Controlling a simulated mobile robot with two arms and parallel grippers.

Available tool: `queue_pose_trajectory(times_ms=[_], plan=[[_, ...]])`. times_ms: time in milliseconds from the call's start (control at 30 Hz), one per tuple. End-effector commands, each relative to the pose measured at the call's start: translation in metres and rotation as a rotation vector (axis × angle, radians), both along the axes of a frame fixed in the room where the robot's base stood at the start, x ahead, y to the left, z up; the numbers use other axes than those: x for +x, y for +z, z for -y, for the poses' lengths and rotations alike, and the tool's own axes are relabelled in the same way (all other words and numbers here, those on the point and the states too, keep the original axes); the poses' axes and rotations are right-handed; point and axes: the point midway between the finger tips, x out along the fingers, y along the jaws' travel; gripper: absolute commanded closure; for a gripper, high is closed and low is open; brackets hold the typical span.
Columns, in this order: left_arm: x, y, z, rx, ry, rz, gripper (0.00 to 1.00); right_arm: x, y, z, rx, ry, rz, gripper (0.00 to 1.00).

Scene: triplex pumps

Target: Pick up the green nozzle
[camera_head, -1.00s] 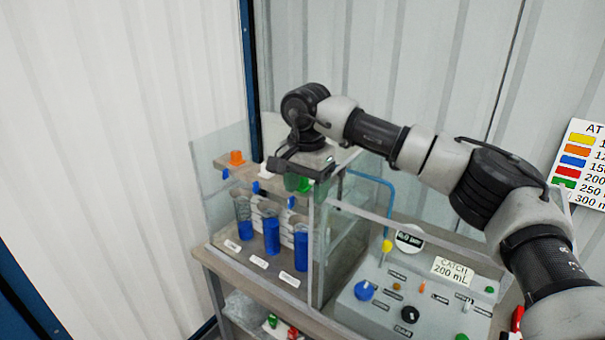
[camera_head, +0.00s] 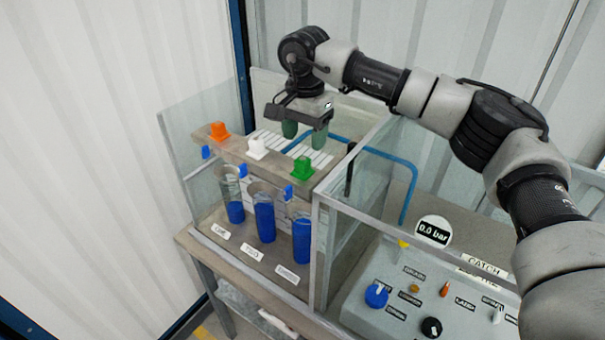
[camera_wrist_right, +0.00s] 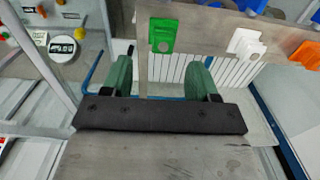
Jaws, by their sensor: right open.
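The green nozzle (camera_head: 303,169) sits at the right end of a grey bar (camera_head: 232,148) above the cylinders. It also shows in the right wrist view (camera_wrist_right: 163,35), beyond my fingertips. My right gripper (camera_head: 305,136) is above and behind the bar, with its green fingers pointing down. In the right wrist view my right gripper (camera_wrist_right: 160,78) is open and empty, with the nozzle lying ahead between the line of the two fingers, apart from them. My left gripper is not in view.
A white nozzle (camera_head: 257,148) and an orange nozzle (camera_head: 219,131) sit on the same bar. Several cylinders with blue liquid (camera_head: 264,218) stand below. Clear panels (camera_head: 190,150) enclose the rig. A blue hose (camera_head: 408,185) and control panel (camera_head: 420,305) are at right.

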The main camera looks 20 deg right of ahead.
Motion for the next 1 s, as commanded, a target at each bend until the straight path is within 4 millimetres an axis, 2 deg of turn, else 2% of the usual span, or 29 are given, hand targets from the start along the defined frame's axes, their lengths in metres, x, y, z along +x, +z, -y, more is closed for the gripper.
queue_pose_trajectory(times_ms=[33,133,233,500,767,867,1000], plan=[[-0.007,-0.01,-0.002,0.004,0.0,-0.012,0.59,0.0,-0.013,0.0,0.0,-0.001,0.0,0.4],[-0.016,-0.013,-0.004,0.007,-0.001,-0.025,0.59,0.0,-0.018,0.0,0.001,-0.002,0.001,0.4],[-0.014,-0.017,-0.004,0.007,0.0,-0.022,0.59,-0.001,-0.025,-0.001,0.0,-0.001,0.0,0.4],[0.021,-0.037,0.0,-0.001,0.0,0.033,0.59,-0.005,-0.065,-0.005,-0.001,-0.002,-0.001,0.4],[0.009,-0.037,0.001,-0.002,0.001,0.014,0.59,-0.004,-0.067,-0.005,0.001,-0.003,0.001,0.4],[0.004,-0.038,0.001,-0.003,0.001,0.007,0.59,-0.005,-0.067,-0.005,0.001,-0.002,0.001,0.53],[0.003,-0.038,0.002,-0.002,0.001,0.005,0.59,-0.005,-0.067,-0.005,0.001,-0.002,0.001,0.74]])
